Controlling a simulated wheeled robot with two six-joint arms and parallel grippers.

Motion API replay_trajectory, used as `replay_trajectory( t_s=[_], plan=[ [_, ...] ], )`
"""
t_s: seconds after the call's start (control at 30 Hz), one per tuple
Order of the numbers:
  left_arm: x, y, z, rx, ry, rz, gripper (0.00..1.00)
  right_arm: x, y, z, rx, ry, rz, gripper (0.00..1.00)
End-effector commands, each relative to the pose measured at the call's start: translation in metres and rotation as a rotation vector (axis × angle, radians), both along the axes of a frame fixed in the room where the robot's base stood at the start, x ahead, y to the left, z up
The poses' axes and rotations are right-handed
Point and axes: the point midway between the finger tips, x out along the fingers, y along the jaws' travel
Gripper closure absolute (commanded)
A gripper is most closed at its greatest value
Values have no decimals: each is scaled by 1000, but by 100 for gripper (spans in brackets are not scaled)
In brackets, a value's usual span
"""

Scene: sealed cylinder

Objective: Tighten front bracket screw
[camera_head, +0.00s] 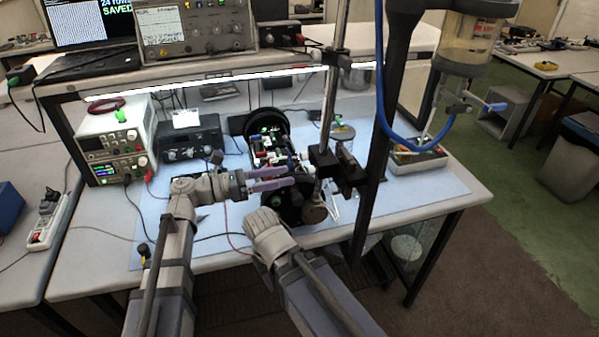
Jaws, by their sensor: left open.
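A black device (262,121) with round black ends, white and red parts and small green spots stands mid-table. It appears to be the work piece. I cannot make out the front bracket or its screw; they are too small or hidden. My left gripper (290,176) comes in from the left, with its purple fingers pointing right. They are open, with a narrow gap, and overlap the device's front part in the picture; I cannot tell whether they touch. My right arm reaches up from the bottom, its wrist just in front of the device. Its fingers do not show.
A stand with a vertical rod and black clamp (339,169) is close to the right of the device. A blue hose (391,127) hangs beyond it. A parts tray (418,159) lies to the right, a power supply (115,145) to the left. The blue mat (440,189) is bare at right.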

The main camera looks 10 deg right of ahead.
Motion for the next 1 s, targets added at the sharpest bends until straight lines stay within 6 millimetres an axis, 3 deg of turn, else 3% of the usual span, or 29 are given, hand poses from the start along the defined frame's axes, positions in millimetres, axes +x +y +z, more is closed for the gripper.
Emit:
replay_trajectory(
  t_s=[0.3,0.73,1.0],
  plan=[
    [2,-44,0,1,-1,-1,39,0,0,0,0,0,0,50],
    [2,-53,0,1,-2,1,39,0,0,0,0,0,0,50],
    [2,-53,0,1,-2,1,68,0,0,0,0,0,0,50]
  ],
)
